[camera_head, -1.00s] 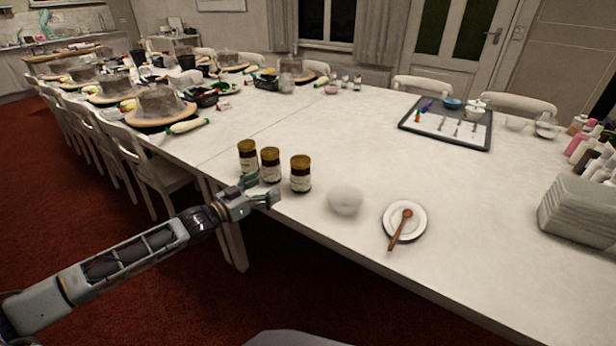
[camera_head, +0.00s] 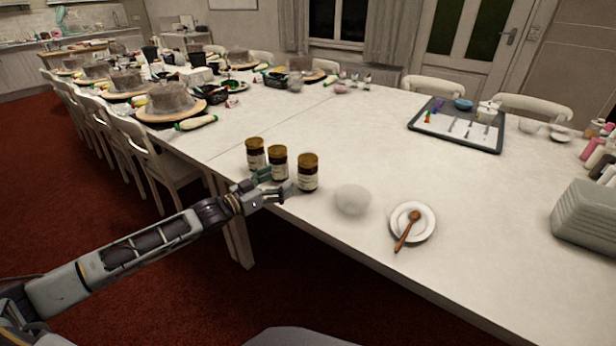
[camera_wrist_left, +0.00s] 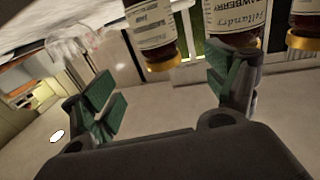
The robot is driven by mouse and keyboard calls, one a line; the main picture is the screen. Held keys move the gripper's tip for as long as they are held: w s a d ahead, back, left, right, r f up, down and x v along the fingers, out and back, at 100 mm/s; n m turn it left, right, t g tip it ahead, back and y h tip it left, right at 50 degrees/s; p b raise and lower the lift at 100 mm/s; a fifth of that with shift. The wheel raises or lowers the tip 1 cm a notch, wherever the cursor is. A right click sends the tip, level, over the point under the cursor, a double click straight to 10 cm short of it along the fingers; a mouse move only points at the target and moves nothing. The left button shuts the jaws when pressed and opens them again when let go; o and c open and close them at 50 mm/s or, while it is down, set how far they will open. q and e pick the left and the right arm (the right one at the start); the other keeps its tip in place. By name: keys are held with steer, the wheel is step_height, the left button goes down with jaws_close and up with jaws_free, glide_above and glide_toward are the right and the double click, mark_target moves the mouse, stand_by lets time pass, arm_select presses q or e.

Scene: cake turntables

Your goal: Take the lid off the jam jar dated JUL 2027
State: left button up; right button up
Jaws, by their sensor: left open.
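Three jam jars with gold lids and pale labels stand upright in a row near the table's front edge: the left jar (camera_head: 256,156), the middle jar (camera_head: 278,164) and the right jar (camera_head: 307,174). All three lids are on. The wrist view shows the jars upside down, one jar (camera_wrist_left: 151,32) between the fingers' directions and two more toward the right. Some label print shows, but I cannot read any date. My left gripper (camera_head: 277,183) is open and empty, its green-padded fingers just in front of the middle and right jars. My right gripper is out of view.
A white round object (camera_head: 352,199) and a plate (camera_head: 425,229) with a wooden spoon (camera_head: 407,230) lie right of the jars. A tray (camera_head: 476,144) with tools is farther back. Cake turntables line the far left. The table's middle is clear.

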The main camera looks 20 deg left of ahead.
mark_target(300, 170)
arm_select(q)
steer(key=shift+w+d, duration=0.25)
steer(key=shift+w, duration=0.1)
steer(key=shift+w+d, duration=0.25)
steer(key=shift+w, duration=0.25)
steer(key=shift+w+d+b, duration=0.3)
steer(key=shift+w, duration=0.2)
steer(key=shift+x, duration=0.85)
steer(key=shift+w+d, duration=0.35)
steer(key=shift+w, duration=0.2)
steer(key=shift+w+d+b, duration=0.3)
steer(key=shift+w, duration=0.1)
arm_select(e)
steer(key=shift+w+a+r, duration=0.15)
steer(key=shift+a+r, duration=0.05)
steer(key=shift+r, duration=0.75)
arm_select(q)
steer(key=shift+w, duration=0.15)
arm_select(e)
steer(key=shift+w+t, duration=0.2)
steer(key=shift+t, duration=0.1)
